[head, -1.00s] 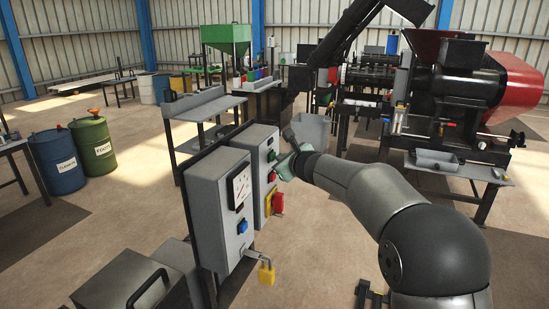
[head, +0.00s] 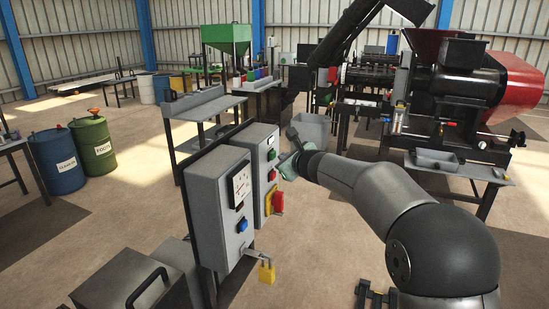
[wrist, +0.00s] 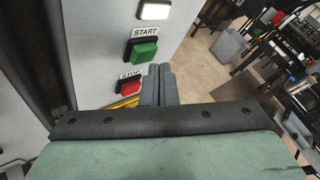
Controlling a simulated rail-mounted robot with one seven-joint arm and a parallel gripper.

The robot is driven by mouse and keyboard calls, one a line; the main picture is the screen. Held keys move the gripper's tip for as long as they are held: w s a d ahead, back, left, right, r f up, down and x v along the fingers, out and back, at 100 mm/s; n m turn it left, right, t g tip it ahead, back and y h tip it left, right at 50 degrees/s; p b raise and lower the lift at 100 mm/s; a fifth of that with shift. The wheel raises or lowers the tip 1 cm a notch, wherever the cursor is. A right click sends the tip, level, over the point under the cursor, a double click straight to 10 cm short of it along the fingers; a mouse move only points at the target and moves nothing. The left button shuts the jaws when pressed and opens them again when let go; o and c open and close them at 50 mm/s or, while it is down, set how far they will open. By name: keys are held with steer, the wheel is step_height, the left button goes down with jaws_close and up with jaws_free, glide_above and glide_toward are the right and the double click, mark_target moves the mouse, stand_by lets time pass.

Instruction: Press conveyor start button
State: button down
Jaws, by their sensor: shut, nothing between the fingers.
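The rear grey control box (head: 249,158) carries a green button (head: 271,155) with a red button (head: 271,175) below it. In the wrist view the green button (wrist: 142,52) is labelled START and the red one (wrist: 130,88) is labelled STOP. My gripper (wrist: 157,70) is shut and empty. In the wrist view its fingertips appear just below and right of the green button, beside the red one. In the head view my gripper (head: 291,164) is right of the box, with a visible gap from its button face. No finger is seen covering the START button.
A white lamp (wrist: 154,11) sits above START. A red and yellow switch (head: 277,202) is low on the same box. A grey bin (head: 312,130) stands behind my gripper.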

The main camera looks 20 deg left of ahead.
steer(key=shift+d, duration=0.2)
steer(key=d+b, duration=0.1)
steer(key=d, duration=0.4)
stand_by(0.5)
steer(key=shift+w, duration=0.1)
stand_by(0.4)
steer(key=s+d+f+n+g+h, duration=0.3)
steer(key=s+d+f+n, duration=0.2)
steer(key=s+d, duration=0.7)
steer(key=s+d+f+n+g+h, duration=0.3)
steer(key=s+d+f+n, duration=0.3)
steer(key=s+d, duration=0.7)
steer(key=s+d+f+n+g+h, duration=0.3)
steer(key=s+d+f+n, duration=0.3)
steer(key=s+d+n, duration=0.3)
steer(key=s+d+h, duration=0.1)
steer(key=s+d, duration=0.3)
steer(key=s, duration=0.2)
steer(key=shift+n+h, duration=0.3)
